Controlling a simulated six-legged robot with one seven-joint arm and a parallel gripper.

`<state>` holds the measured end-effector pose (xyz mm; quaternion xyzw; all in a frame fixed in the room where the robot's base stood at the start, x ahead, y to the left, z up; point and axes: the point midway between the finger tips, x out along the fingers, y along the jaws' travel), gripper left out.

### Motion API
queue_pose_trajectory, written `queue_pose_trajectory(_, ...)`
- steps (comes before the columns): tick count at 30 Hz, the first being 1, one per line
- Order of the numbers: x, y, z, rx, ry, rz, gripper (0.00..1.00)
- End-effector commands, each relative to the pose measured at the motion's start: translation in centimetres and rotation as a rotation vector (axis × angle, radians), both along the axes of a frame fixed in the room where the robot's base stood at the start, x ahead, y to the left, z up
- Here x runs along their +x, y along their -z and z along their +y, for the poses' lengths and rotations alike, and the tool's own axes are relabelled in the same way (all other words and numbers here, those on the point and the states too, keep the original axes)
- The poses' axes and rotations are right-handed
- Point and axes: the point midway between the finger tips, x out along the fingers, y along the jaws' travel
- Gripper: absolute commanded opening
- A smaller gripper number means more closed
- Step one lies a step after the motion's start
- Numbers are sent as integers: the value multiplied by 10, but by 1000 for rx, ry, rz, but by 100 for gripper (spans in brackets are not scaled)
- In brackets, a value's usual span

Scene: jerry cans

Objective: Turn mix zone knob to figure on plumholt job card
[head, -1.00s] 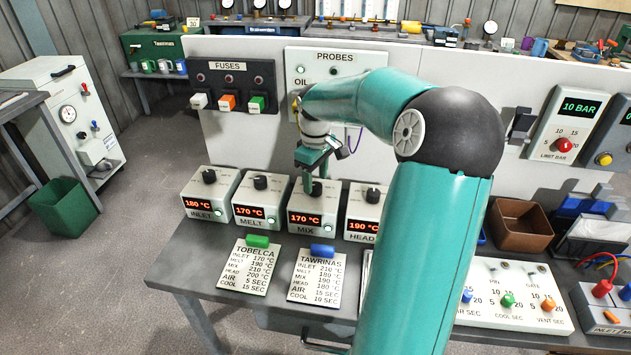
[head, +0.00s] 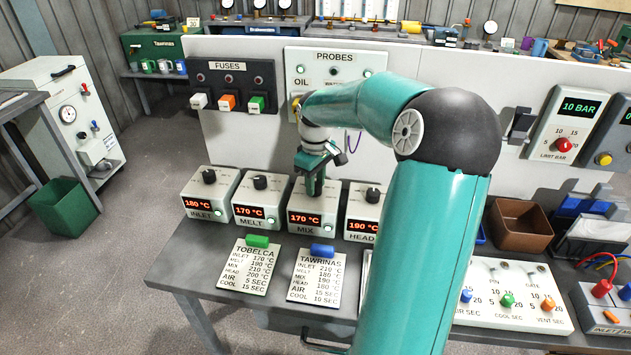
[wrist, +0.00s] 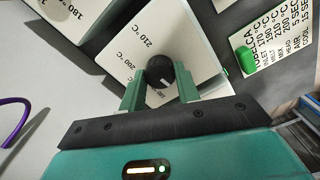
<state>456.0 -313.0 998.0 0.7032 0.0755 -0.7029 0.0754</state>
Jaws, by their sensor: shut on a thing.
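The mix box (head: 312,222) is white with a black knob on top, and its display reads 170 °C. My gripper (head: 313,188) is down over this box and hides its knob in the head view. In the wrist view the black knob (wrist: 160,72) with a pale mark sits between the two green fingers of my gripper (wrist: 160,88), which are shut on it. Scale figures such as 200 °C and 210 °C show on the box face. No card with the name Plumholt is readable; a card edge (head: 366,272) shows partly behind my arm.
Inlet (head: 209,193), melt (head: 257,200) and head (head: 368,213) boxes stand close beside the mix box. Tobelca (head: 245,270) and Tawrinas (head: 316,276) cards lie in front. The probes panel (head: 332,68) rises behind. My arm covers the middle right of the table.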

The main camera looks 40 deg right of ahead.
Motion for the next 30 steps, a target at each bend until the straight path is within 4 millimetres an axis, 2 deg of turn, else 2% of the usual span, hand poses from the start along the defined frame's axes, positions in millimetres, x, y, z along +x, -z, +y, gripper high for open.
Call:
queue_pose_trajectory(8,1,-1,1,-3,134,-1,9)
queue_pose_trajectory(30,1,-1,1,0,729,-1,9)
